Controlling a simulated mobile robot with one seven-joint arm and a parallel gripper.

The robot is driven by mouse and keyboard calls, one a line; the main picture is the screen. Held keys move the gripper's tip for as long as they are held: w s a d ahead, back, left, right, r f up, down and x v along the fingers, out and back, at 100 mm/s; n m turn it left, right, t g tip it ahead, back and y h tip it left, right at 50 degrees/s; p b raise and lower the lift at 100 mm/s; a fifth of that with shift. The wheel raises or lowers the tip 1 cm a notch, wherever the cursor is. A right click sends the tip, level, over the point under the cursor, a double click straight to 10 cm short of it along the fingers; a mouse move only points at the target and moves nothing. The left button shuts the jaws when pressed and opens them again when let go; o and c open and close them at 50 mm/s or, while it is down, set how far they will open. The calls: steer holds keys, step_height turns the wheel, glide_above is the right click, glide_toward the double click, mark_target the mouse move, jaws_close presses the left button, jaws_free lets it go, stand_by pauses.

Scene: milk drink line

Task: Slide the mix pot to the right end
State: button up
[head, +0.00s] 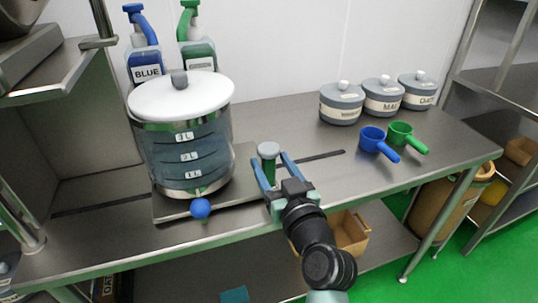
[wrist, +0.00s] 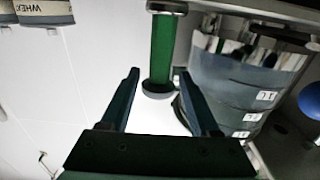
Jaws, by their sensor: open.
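The mix pot (head: 188,133), a clear vessel with a white lid, litre marks and a blue knob low at its front, stands upright on a grey sliding plate (head: 170,211) at the bench's left half. It also shows at the right of the wrist view (wrist: 240,85). A green post handle (head: 268,170) with a grey cap rises at the plate's right side. My gripper (head: 271,164) is open at this handle, one finger on each side. In the wrist view the green handle (wrist: 161,50) appears between the open fingertips; contact cannot be told.
A dark slot (head: 322,155) runs along the bench to the right of the plate, with clear steel around it. Blue (head: 372,138) and green (head: 400,134) scoops and several lidded grey jars (head: 341,104) stand farther right. Blue (head: 144,62) and green (head: 198,52) bottles stand behind the pot.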

steer(key=shift+x, duration=1.35)
jaws_close()
stand_by(0.5)
